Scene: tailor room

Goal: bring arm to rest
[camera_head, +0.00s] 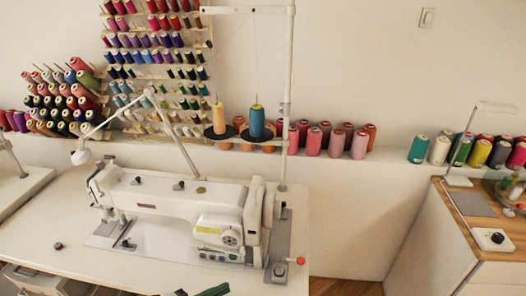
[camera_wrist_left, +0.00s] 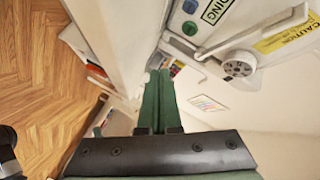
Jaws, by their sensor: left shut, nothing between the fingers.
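My left gripper (camera_head: 213,290) shows only as a small green part at the bottom edge of the head view, in front of the sewing table. In the left wrist view its two green fingers (camera_wrist_left: 159,74) lie together, shut with nothing between them. The white sewing machine (camera_head: 185,203) stands on the white table (camera_head: 40,236), beyond the gripper in the head view. Most of my left arm is outside the head view. My right gripper is not in view.
A thin white thread stand (camera_head: 287,100) rises behind the machine, with an orange cone (camera_head: 219,118) and a blue cone (camera_head: 257,121). Thread spools line the wall ledge. A wood-topped cabinet (camera_head: 465,232) stands at the right. Wooden floor (camera_wrist_left: 45,75) shows left in the wrist view.

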